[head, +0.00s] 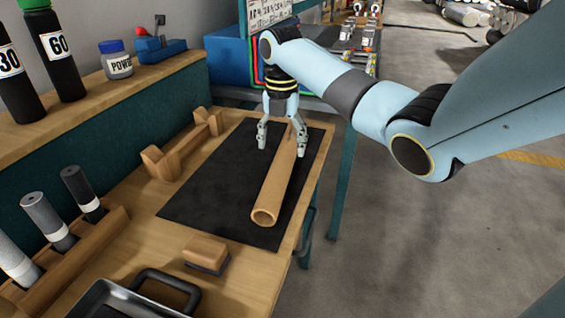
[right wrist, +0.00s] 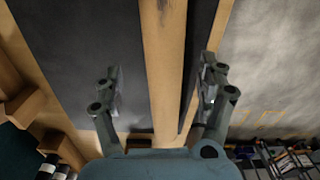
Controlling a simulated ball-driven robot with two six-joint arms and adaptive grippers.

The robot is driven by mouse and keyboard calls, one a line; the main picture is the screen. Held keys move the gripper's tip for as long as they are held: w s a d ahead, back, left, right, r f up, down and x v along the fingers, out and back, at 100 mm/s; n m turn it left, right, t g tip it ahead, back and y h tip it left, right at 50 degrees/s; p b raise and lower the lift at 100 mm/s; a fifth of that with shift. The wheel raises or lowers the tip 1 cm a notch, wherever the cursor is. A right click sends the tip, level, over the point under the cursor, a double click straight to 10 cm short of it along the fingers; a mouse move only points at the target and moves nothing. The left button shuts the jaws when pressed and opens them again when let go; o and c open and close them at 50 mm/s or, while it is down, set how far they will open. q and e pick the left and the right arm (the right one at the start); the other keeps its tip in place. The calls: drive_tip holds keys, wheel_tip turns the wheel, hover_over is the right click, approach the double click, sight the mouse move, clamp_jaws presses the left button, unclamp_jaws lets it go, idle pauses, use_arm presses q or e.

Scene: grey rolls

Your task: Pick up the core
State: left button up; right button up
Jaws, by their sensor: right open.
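The core (head: 278,187) is a tan cardboard tube lying on a black mat (head: 212,182) on the wooden bench, its hollow end toward me. My right gripper (head: 281,143) points down at the core's far part, open, with one finger on each side of it. In the right wrist view the core (right wrist: 165,65) runs between the spread fingers of the gripper (right wrist: 162,82). Gaps show on both sides, the wider one on the left, and the fingers look clear of it. My left gripper is not in view.
An empty wooden cradle (head: 183,146) stands left of the mat. A wooden block (head: 206,250) and a metal tray (head: 105,301) lie near the front. Grey rolls (head: 46,219) stand in a rack at left. Bottles and a powder jar (head: 116,62) are on the shelf. The bench edge is close right of the core.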

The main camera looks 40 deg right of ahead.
sight(284, 154)
drive_tip(key=f, duration=0.4)
drive_tip(key=shift+s+f, duration=0.35)
drive_tip(key=shift+f, duration=0.35)
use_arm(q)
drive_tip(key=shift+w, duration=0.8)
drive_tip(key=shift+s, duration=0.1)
use_arm(e)
drive_tip(key=shift+c, duration=0.2)
drive_tip(key=shift+c, duration=1.2)
drive_tip(key=c, duration=1.1)
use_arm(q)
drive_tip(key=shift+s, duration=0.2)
use_arm(e)
drive_tip(key=shift+o, duration=0.2)
drive_tip(key=shift+r, duration=0.1)
